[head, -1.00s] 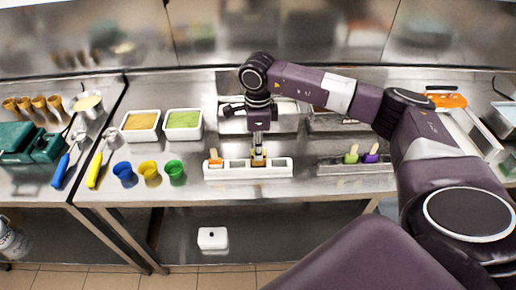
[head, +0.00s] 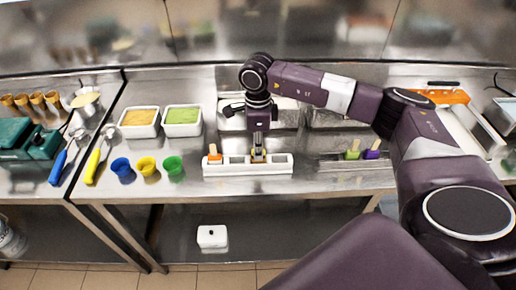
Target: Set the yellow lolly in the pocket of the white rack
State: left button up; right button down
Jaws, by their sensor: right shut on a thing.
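The white rack (head: 248,170) stands near the front edge of the steel counter, with several pockets in a row. An orange lolly (head: 214,154) stands in its left pocket. My right gripper (head: 258,151) points down over the middle of the rack and is shut on the yellow lolly (head: 258,158). The lolly's stick end shows between the fingers, and its lower part is hidden by the rack's front wall. I cannot tell whether it touches the pocket floor. My left gripper is not in view.
A metal rack (head: 352,165) to the right holds a green lolly (head: 352,150) and a purple lolly (head: 372,150). Blue (head: 122,168), yellow (head: 147,166) and green cups (head: 174,166) stand to the left, in front of two tubs (head: 183,121).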

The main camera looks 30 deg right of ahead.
jog(key=shift+f+b, duration=0.75)
jog(key=shift+b, duration=0.1)
dwell(1.1)
jog(key=c, duration=1.8)
grip_release()
jog(key=shift+r, duration=0.15)
notch_tip(320, 180, up, 12)
jog(key=shift+f, duration=0.1)
